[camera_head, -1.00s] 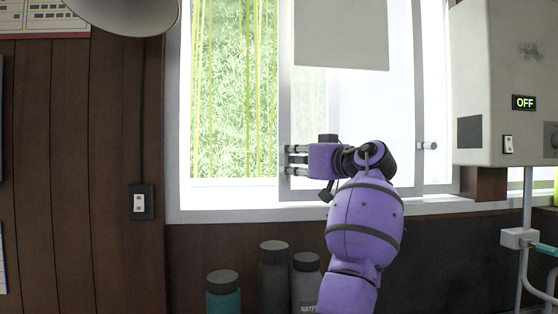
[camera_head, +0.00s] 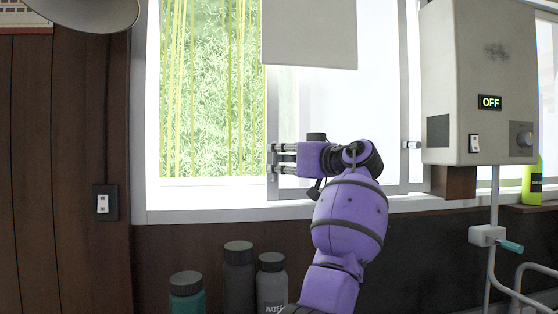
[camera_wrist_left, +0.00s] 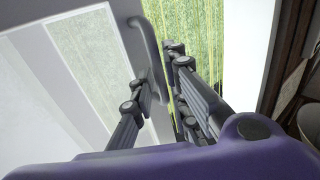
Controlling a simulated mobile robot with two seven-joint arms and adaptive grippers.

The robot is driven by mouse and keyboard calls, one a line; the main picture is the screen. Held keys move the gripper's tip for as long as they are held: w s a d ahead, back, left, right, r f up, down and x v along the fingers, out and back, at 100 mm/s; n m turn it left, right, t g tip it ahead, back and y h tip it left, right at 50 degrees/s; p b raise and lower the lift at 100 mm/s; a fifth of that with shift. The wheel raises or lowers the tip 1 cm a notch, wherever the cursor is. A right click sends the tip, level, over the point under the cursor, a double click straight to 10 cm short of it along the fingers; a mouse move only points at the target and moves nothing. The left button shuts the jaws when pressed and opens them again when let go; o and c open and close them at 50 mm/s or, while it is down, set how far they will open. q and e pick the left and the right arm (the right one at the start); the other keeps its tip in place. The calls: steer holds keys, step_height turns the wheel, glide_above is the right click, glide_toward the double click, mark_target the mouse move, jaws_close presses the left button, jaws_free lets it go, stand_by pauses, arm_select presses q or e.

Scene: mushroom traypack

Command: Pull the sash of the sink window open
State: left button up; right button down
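The sink window's sash (camera_head: 272,110) is a pale-framed glass panel, its left stile standing in the middle of the window. The opening left of it shows bamboo greenery. In the left wrist view, a curved grey handle (camera_wrist_left: 150,45) is on the sash's edge. My left gripper (camera_head: 284,158) reaches left across the sash's lower part to this stile. In the wrist view, its fingers (camera_wrist_left: 160,80) lie on both sides of the handle, which seems held between them; the exact contact is partly hidden. My right gripper is not in view.
A grey box (camera_head: 467,80) reading OFF hangs right of the window, with a pipe below. Several bottles, including a teal one (camera_head: 187,296), stand below the sill. A grey panel (camera_head: 309,35) covers the upper window. A green bottle (camera_head: 533,182) stands far right.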

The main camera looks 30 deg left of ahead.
arm_select(q)
steer(key=shift+o, duration=0.5)
steer(key=shift+d+f, duration=0.1)
steer(key=shift+d, duration=0.1)
steer(key=v, duration=1.1)
steer(key=shift+d, duration=0.3)
steer(key=shift+s, duration=0.15)
